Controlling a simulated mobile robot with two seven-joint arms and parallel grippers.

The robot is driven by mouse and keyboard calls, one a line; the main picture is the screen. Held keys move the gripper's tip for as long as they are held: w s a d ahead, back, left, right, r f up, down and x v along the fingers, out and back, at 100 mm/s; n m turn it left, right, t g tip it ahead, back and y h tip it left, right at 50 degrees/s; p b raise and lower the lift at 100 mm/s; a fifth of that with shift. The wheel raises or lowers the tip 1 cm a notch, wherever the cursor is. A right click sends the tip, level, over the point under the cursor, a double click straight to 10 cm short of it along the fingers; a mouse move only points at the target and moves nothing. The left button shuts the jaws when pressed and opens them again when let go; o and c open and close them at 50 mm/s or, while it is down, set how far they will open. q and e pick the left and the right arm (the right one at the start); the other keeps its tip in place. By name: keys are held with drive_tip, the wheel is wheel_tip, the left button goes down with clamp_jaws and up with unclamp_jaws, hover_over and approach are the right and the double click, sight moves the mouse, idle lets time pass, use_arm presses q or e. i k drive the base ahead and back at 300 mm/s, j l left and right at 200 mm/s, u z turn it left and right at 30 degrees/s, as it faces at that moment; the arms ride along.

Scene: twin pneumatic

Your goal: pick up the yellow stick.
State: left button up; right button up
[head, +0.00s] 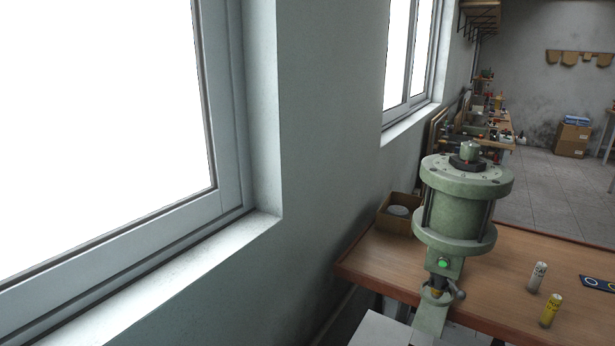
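A short yellow stick (551,310) with a pale top and dark markings stands upright on the wooden table (520,262), near the lower right of the head view. A similar white or silver stick (537,277) stands upright just behind it and slightly left. The two sticks are apart. Neither of my grippers shows in the head view.
A green pneumatic press (459,212) stands at the table's left part, left of the sticks. A cardboard box (398,213) sits behind it by the wall. Windows line the left wall.

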sight(555, 302)
drive_tip(key=z, duration=1.55)
